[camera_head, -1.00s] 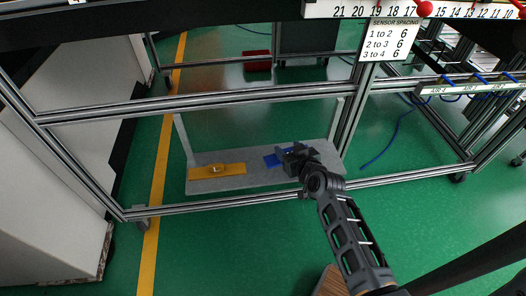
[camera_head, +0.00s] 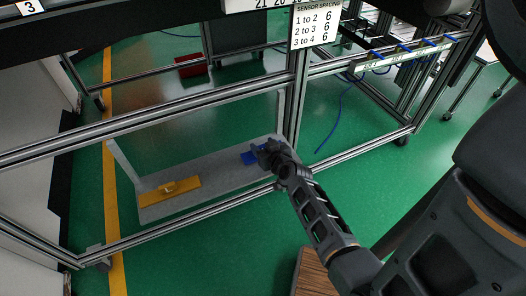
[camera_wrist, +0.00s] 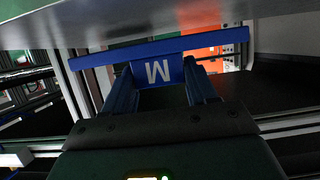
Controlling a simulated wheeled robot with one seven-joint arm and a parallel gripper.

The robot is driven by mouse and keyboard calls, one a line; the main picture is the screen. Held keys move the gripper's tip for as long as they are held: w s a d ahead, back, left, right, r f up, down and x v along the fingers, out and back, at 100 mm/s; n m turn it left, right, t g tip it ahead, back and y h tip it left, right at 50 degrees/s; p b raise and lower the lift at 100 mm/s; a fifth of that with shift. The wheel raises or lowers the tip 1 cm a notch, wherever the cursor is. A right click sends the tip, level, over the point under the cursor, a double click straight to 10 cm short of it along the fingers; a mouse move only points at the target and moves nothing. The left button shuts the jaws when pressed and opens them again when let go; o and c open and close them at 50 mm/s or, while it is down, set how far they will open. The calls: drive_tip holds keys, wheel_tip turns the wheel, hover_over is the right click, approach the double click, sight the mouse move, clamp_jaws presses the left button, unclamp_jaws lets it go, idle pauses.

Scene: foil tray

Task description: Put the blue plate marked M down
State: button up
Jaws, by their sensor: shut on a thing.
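The blue plate (camera_head: 249,158) is at the right end of a grey shelf (camera_head: 213,176), low in the metal frame. My gripper (camera_head: 262,154) reaches in over the frame's lower rail and covers part of the plate. In the wrist view the fingers (camera_wrist: 160,82) are shut on the plate's upright block, which carries a white M, upside down in the picture. The wide blue part (camera_wrist: 95,57) lies beyond the fingertips, along a grey surface (camera_wrist: 150,20). I cannot tell whether a thin gap is left between them.
A yellow plate (camera_head: 184,189) with a raised block lies on the shelf's left part. Bare shelf lies between the two plates. Metal rails (camera_head: 150,118) cross above and in front of the shelf. A red bin (camera_head: 190,67) stands behind.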

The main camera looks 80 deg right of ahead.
drive_tip(key=shift+f, duration=0.65)
drive_tip(key=shift+f, duration=0.2)
drive_tip(key=o, duration=1.1)
drive_tip(key=shift+r, duration=0.1)
drive_tip(key=shift+r, duration=0.1)
drive_tip(key=v, duration=1.2)
